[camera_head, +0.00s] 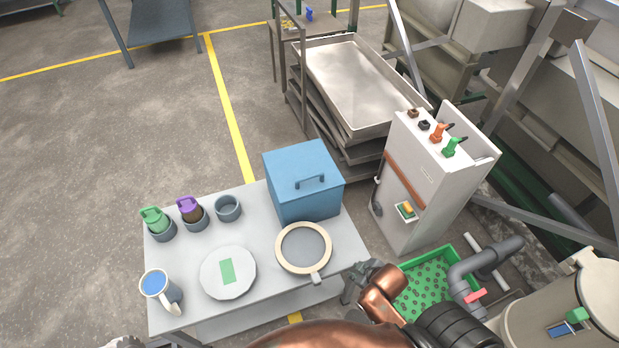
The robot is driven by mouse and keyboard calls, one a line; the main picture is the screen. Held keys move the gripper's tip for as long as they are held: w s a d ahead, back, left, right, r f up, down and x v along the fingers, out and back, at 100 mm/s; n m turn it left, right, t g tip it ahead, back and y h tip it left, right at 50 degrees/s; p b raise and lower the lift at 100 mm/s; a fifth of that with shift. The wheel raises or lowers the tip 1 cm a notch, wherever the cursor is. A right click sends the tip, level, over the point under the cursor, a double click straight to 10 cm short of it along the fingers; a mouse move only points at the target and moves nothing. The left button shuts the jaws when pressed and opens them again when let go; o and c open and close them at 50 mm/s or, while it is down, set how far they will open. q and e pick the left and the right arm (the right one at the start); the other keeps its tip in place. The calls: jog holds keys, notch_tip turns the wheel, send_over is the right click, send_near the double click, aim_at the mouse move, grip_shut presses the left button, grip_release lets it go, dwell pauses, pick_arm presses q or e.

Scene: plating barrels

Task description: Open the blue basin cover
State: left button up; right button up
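The blue basin (307,205) is a box at the back right of the light table. Its flat blue cover (295,162) lies on top and looks closed. A dark bar handle (310,182) sits on the cover near its front edge. My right gripper (354,283) is just off the table's right edge, in front of and to the right of the basin, apart from it. Its fingers are small and partly hidden by my copper-coloured arm, and nothing shows in them. My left gripper (128,342) is only partly in view at the bottom left edge, far from the basin.
The table (215,255) also holds a round sieve (304,249), a white plate (240,286), a blue-filled mug (157,285) and several small cups. A white control cabinet (412,205) stands right of the basin. A green crate (425,287) is beside my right arm.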

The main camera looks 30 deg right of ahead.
jog(key=w+d+r+n+t+y, duration=0.1)
jog(key=w+d+r+n+t, duration=0.1)
jog(key=w+r+n+t, duration=0.8)
jog(key=n+y, duration=0.3)
jog(key=n, duration=0.2)
send_near(310, 176)
jog(key=w+f, duration=0.1)
jog(key=w, duration=0.2)
jog(key=x, duration=0.2)
jog(key=b+x, duration=0.1)
jog(key=x, duration=0.2)
jog(key=shift+w+a+f, duration=0.25)
jog(key=shift+x, duration=0.8)
jog(key=shift+c, duration=0.3)
grip_shut()
